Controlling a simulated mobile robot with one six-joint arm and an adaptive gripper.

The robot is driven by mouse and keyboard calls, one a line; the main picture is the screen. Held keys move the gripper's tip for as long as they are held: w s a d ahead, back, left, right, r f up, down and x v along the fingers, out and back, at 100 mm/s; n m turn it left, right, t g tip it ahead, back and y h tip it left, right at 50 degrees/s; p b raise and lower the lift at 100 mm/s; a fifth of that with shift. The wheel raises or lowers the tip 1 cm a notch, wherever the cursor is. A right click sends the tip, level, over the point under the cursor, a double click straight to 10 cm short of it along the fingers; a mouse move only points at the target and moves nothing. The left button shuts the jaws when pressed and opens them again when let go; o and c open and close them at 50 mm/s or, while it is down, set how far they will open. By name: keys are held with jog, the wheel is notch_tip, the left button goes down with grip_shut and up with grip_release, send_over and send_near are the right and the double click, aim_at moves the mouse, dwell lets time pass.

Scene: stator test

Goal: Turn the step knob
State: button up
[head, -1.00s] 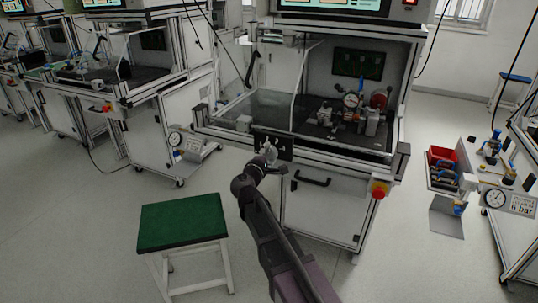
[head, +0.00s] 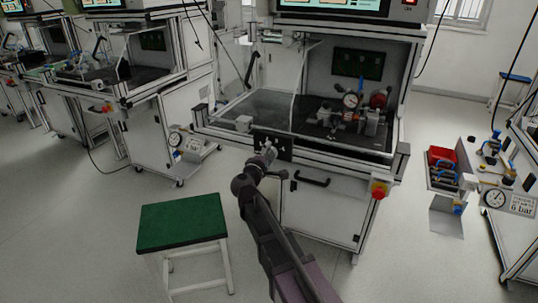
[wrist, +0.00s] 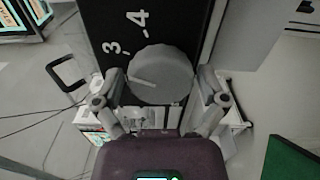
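The step knob (wrist: 160,76) is a large grey round knob with a light pointer line, on a black panel (wrist: 110,14) with white marks "3" and "4" in the wrist view. The line points left, a little below the "3". My gripper (wrist: 161,82) has one finger on each side of the knob, both very close to its rim. The fingers are spread, and I cannot tell whether they touch it. In the head view my gripper (head: 268,152) is at the small black panel (head: 287,146) on the bench front; the knob itself is not clear there.
The test bench (head: 312,208) stands ahead, with a black drawer handle (head: 313,182) and a red-yellow emergency stop (head: 379,189) right of the panel. A green-topped stool (head: 182,221) stands left of my arm. Floor around the stool is free.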

jog(key=shift+s, duration=0.1)
dwell(0.3)
jog(key=v, duration=1.2)
dwell(0.3)
jog(key=s+d+f+m+g+h, duration=0.1)
jog(key=d+f+m+g, duration=0.35)
jog(key=d, duration=0.45)
jog(key=s+d+f+m+g+h, duration=0.1)
jog(key=d+f+m+g, duration=0.3)
jog(key=d, duration=0.5)
jog(key=s+d+f+m+g+y, duration=0.75)
jog(key=s+d+f+g, duration=0.2)
jog(key=s, duration=0.25)
notch_tip(320, 180, up, 25)
jog(key=n+t+p, duration=0.1)
jog(key=p, duration=2.4)
jog(key=shift+a+y+p, duration=0.25)
jog(key=shift+y+p, duration=0.1)
jog(key=shift+s, duration=0.1)
